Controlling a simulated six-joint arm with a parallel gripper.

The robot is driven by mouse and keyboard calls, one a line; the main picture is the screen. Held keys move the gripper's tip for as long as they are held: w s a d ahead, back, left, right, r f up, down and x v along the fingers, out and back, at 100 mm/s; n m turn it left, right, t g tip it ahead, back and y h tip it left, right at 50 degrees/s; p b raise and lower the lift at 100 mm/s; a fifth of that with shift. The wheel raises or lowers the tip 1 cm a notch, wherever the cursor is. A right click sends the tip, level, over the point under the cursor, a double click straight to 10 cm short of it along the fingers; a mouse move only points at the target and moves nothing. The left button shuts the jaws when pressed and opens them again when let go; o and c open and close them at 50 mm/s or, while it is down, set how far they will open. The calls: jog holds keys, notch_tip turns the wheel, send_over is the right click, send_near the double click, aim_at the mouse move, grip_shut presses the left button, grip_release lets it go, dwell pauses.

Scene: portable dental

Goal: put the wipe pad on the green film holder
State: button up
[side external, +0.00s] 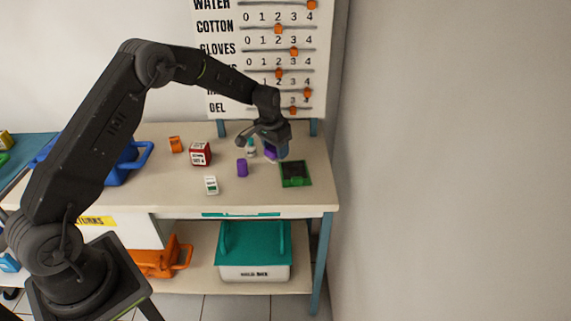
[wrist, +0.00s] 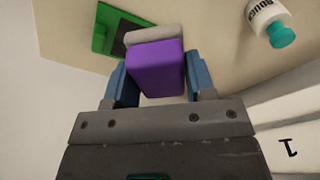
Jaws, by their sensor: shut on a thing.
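The green film holder (side external: 307,182) is a flat green piece with a dark middle, lying at the right end of the bench top. It also shows at the upper left of the wrist view (wrist: 101,36). My gripper (side external: 272,150) is above the bench, to the left of and behind the holder in the side view. In the wrist view my gripper's blue fingers (wrist: 157,78) are shut on a purple block with a pale grey far end (wrist: 156,68), which seems to be the wipe pad. The block partly covers the holder in that view.
A white bottle with a teal cap (wrist: 266,14) stands close by. A purple cylinder (side external: 242,168), a small white box (side external: 211,186), a red box (side external: 200,154) and an orange piece (side external: 176,144) stand further left. A sign board (side external: 228,70) rises behind.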

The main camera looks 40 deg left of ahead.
aim_at(285, 172)
jog(key=shift+w+d+f, duration=0.4)
jog(key=shift+d+f, duration=0.05)
jog(key=shift+d, duration=0.15)
jog(key=shift+w+d+f, duration=0.4)
jog(key=shift+d, duration=0.15)
jog(key=shift+f, duration=1.95)
jog(key=shift+f, duration=0.1)
jog(key=o, duration=0.6)
jog(key=shift+o, duration=0.2)
